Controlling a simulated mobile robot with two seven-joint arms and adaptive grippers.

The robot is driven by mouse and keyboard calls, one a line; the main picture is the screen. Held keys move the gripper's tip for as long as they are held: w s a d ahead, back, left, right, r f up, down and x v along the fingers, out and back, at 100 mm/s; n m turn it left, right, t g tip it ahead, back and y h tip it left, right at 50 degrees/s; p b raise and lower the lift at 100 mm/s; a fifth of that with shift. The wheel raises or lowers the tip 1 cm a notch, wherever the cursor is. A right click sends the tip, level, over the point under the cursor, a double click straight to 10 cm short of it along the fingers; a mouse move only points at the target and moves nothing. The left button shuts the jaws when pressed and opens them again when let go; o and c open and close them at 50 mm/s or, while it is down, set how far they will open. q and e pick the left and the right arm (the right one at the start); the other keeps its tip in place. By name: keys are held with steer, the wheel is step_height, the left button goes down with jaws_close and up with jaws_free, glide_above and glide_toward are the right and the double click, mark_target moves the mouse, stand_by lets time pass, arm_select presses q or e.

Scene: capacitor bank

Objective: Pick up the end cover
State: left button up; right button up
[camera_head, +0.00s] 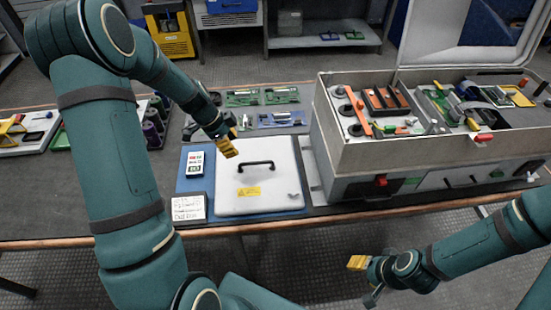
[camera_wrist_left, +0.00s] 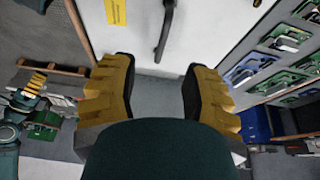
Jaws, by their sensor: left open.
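The end cover (camera_head: 275,190) is a flat white panel with a black bar handle (camera_head: 256,165) and a yellow label. It lies on a blue mat (camera_head: 195,156) on the bench. My left gripper (camera_head: 228,148) hangs above the cover's far left part, left of the handle. In the left wrist view the gripper (camera_wrist_left: 160,95) is open, with nothing between its fingers. The cover (camera_wrist_left: 205,25) and handle (camera_wrist_left: 165,30) show beyond the fingertips there. My right gripper (camera_head: 358,263) is low in front of the bench, away from the cover; its jaw state is unclear.
A large open grey case (camera_head: 345,155) full of parts stands right of the cover. A handheld meter (camera_head: 195,162) and a written card (camera_head: 188,208) lie to its left. Green and blue circuit boards (camera_head: 281,95) lie behind it. The space above the cover is free.

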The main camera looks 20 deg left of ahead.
mark_target(256, 163)
arm_select(q)
steer(key=x, duration=0.5)
steer(key=w+b+x, duration=0.1)
steer(key=x, duration=0.1)
steer(key=shift+w+d+f, duration=0.1)
steer(key=shift+d+f, duration=0.1)
steer(key=shift+f, duration=0.05)
steer(key=d+f, duration=0.1)
steer(key=w+f, duration=0.1)
steer(key=d+f, duration=0.1)
steer(key=f, duration=0.1)
steer(key=shift+w+d+b, duration=0.25)
steer(key=shift+d+b, duration=0.05)
steer(key=shift+b, duration=0.05)
steer(key=shift+f, duration=0.2)
arm_select(e)
steer(key=shift+w+d+f, duration=0.15)
steer(key=shift+w+f, duration=0.1)
steer(key=shift+f, duration=0.5)
arm_select(q)
steer(key=shift+d, duration=0.1)
jaws_close()
